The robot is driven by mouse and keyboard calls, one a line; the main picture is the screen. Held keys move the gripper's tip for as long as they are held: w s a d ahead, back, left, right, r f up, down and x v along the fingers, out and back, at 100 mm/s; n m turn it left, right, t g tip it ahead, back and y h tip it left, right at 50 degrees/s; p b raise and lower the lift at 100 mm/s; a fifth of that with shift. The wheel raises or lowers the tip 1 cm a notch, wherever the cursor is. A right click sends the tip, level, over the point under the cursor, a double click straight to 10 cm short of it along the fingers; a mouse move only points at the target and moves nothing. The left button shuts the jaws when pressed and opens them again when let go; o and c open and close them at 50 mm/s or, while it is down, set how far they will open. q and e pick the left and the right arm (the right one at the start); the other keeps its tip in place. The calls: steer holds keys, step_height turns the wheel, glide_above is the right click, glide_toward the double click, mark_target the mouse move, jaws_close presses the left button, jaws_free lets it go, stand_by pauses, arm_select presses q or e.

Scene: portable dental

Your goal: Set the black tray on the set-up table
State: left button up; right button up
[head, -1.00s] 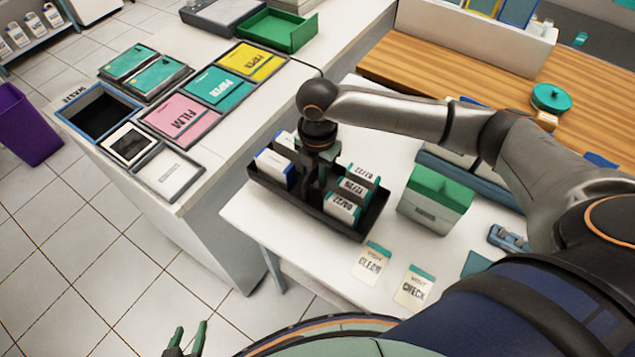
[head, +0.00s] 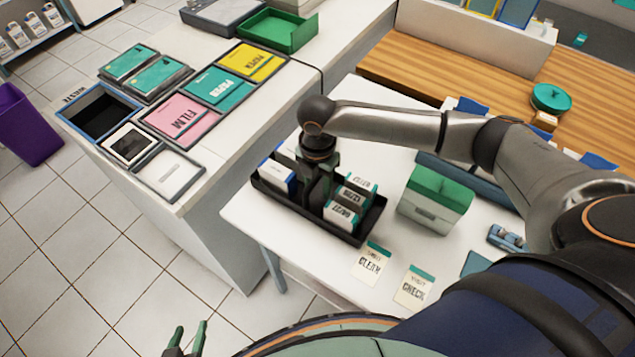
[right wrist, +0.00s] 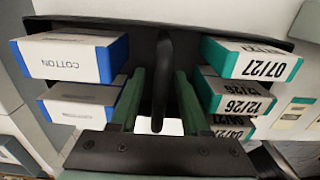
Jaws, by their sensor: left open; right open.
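The black tray (head: 275,203) has a central handle and holds white boxes, some with blue ends on the left and some with teal ends and dates on the right. It rests on the white table (head: 262,232), near its left edge. The tray also shows in the right wrist view (right wrist: 205,31). My right gripper (head: 318,203) points down at the middle of the tray. In the right wrist view its open green fingers (right wrist: 159,92) stand on either side of the black handle (right wrist: 163,70). My left gripper (head: 187,338) is open and empty, low over the floor.
A green-lidded box (head: 435,200) stands right of the tray. VISIT CLEAN (head: 371,262) and VISIT CHECK (head: 415,288) cards lie in front. The left counter (head: 225,150) holds labelled trays and a waste opening (head: 98,113). A wooden surface (head: 460,75) lies behind.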

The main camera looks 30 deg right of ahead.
step_height(320, 180, up, 12)
steer(key=shift+r, duration=0.1)
stand_by(0.5)
